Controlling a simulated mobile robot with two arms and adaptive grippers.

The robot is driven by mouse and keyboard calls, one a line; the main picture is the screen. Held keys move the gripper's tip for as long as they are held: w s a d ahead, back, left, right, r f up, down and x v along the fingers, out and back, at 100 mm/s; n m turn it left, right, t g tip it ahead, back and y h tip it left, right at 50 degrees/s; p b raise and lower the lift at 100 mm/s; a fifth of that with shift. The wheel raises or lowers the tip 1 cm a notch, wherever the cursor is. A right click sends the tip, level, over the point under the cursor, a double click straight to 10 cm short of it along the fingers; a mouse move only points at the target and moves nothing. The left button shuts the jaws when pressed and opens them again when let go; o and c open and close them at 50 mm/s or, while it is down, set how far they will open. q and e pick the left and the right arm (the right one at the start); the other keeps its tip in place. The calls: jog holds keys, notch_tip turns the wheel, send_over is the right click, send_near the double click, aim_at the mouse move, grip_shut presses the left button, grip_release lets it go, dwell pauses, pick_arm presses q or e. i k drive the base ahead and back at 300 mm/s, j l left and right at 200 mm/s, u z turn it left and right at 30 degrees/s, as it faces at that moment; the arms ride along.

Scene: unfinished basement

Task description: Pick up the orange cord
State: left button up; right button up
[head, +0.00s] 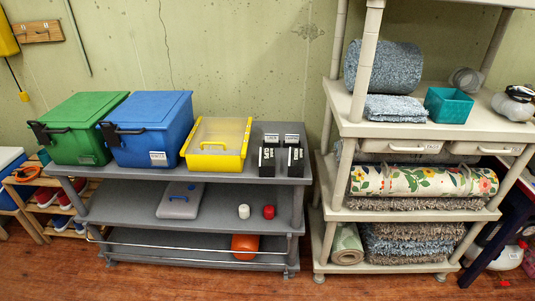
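An orange coiled item (27,174), which looks like the orange cord, lies at the far left on top of a low wooden rack (38,182). It is small in the head view, and its exact shape is hard to tell. Neither of my grippers shows in the head view.
A grey shelf cart (230,178) holds a green bin (88,128), a blue bin (150,128) and a yellow-framed case (217,142). An orange rounded object (245,246) is on its bottom shelf. A beige shelf (400,131) with rugs stands right. Wooden floor (190,288) in front is clear.

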aim_at(21, 173)
jog(key=u, duration=1.75)
jog(key=i+j+u, duration=0.2)
jog(key=i, duration=0.3)
jog(key=i+u, duration=0.2)
jog(key=i, duration=0.25)
jog(key=i+u, duration=0.1)
jog(key=i, duration=0.65)
jog(key=i+u, duration=0.15)
jog(key=i, duration=0.6)
jog(key=i+l+u, duration=0.1)
jog(key=i, duration=0.6)
jog(key=i+j+z, duration=0.1)
jog(key=i+z, duration=0.2)
jog(key=i, duration=0.25)
jog(key=i+j+z, duration=0.3)
jog(key=i, duration=0.2)
jog(key=l, duration=0.1)
